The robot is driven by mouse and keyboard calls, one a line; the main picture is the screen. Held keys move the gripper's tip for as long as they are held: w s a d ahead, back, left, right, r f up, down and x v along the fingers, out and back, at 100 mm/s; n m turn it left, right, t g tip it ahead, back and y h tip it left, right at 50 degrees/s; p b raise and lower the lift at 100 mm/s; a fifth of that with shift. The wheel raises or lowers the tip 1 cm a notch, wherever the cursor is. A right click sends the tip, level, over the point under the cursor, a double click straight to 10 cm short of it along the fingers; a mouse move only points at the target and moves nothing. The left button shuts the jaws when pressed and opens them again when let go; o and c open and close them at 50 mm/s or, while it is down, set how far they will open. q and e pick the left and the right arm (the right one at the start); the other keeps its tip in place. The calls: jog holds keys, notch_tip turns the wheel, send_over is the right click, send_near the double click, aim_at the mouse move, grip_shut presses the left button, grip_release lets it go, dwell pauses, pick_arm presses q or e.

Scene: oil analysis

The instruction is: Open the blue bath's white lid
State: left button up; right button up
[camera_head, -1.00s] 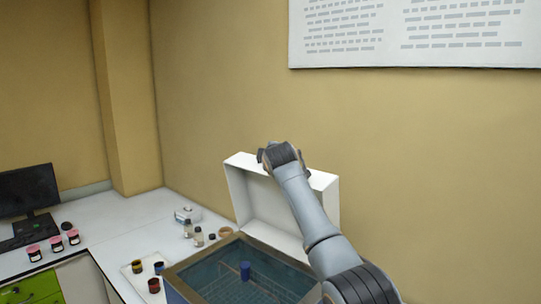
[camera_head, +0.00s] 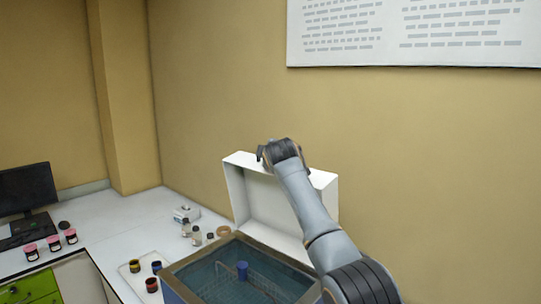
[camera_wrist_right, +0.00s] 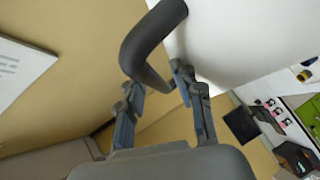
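The blue bath (camera_head: 171,296) stands at the bottom centre of the head view, its tan rim (camera_head: 281,256) around an uncovered basin. Its white lid (camera_head: 265,204) stands raised, roughly upright, at the back of the basin. My right gripper (camera_head: 279,153) is at the lid's top edge and hides the handle in the head view. In the right wrist view the dark curved handle (camera_wrist_right: 150,42) reaches between the fingers of my right gripper (camera_wrist_right: 157,80). The fingers stand apart, with space visible around the handle; firm contact does not show. My left gripper is out of view.
A blue piece (camera_head: 242,271) sits in the bath. Left of the bath, a white tray (camera_head: 133,283) holds small coloured jars. Bottles (camera_head: 196,236) and a white box (camera_head: 187,213) stand behind. The wall is close behind the lid.

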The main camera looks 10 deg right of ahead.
jog(key=shift+s, duration=0.1)
jog(key=v, duration=1.1)
jog(key=shift+s, duration=0.4)
